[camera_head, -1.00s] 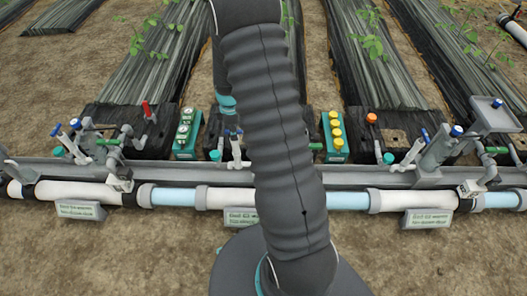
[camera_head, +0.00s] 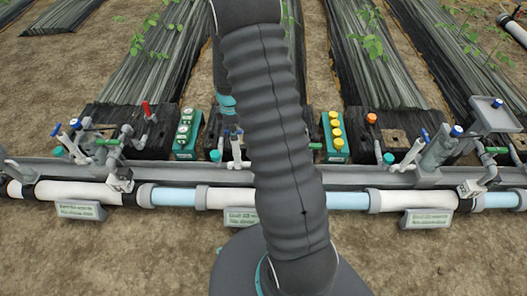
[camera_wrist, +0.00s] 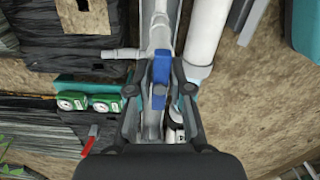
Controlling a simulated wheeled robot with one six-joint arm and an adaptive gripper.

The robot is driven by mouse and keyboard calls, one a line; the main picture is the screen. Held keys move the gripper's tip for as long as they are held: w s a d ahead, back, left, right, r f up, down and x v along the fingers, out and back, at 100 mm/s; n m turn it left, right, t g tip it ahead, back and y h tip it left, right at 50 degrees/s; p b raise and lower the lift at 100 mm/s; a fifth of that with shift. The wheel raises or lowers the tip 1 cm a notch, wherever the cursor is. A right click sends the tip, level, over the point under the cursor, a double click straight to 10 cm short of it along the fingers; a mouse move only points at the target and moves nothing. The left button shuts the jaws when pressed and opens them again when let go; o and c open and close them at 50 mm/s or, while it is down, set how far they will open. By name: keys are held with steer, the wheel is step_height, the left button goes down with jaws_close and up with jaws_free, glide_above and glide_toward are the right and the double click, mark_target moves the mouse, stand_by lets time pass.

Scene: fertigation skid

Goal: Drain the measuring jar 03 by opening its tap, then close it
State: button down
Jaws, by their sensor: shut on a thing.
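A blue tap lever (camera_wrist: 161,68) on grey pipework (camera_wrist: 152,30) shows in the wrist view. My gripper (camera_wrist: 160,90) has one finger on each side of this lever and is shut on it. In the head view my arm hides the gripper and most of the middle station; a grey valve pipe (camera_head: 236,152) shows just left of my arm. I cannot read any jar number, so I cannot tell which jar is 03. The water level in the jar is not visible.
A white main pipe (camera_head: 80,191) runs across the front, with label plates (camera_head: 80,210) before it. A grey jar (camera_head: 437,150) with a blue tap stands at the right. Teal boxes with gauges (camera_head: 187,135) and yellow caps (camera_head: 336,133) stand behind the rail. Bare soil lies in front.

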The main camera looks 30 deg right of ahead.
steer(key=shift+w, duration=0.15)
steer(key=m, duration=0.9)
steer(key=shift+m+b, duration=0.3)
steer(key=shift+b, duration=0.1)
steer(key=m, duration=0.9)
steer(key=shift+m, duration=0.4)
steer(key=c, duration=1)
jaws_free()
steer(key=shift+c, duration=0.2)
steer(key=shift+r+p, duration=2.85)
steer(key=shift+r, duration=2.15)
